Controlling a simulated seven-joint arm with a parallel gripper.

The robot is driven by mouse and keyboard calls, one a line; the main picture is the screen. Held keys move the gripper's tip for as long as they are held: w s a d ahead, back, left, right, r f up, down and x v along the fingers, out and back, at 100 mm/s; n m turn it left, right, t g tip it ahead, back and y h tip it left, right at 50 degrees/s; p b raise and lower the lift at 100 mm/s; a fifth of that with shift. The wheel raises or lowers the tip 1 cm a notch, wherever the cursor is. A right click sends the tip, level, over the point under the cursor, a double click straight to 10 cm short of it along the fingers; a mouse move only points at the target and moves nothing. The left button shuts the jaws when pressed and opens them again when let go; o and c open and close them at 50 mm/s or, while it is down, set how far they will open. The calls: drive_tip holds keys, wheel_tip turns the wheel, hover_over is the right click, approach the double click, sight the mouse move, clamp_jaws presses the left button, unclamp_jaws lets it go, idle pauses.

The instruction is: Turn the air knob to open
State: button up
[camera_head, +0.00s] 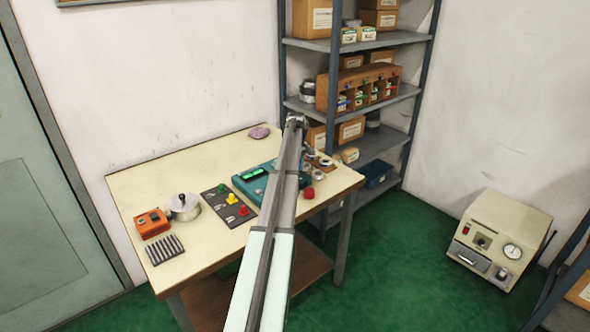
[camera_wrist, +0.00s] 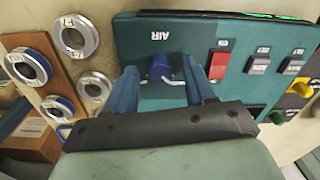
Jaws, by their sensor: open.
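In the wrist view the air knob (camera_wrist: 160,67) is a dark blue knob on the teal panel (camera_wrist: 190,32), below an upside-down AIR label. A pale curved mark or lever shows at its base. My gripper (camera_wrist: 163,78) is open, with one blue finger on each side of the knob. I cannot tell whether either finger touches it. In the head view the teal device (camera_head: 250,186) with a lit green display sits on the cream table; my arm hides its right part, the knob and my gripper.
A red switch (camera_wrist: 219,64) is close beside the right finger, with grey buttons (camera_wrist: 259,64) further right. On the table (camera_head: 165,255), a black board (camera_head: 220,198) with coloured knobs stands left of the device.

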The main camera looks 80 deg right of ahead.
drive_tip(key=shift+f, duration=0.2)
clamp_jaws()
idle(0.5)
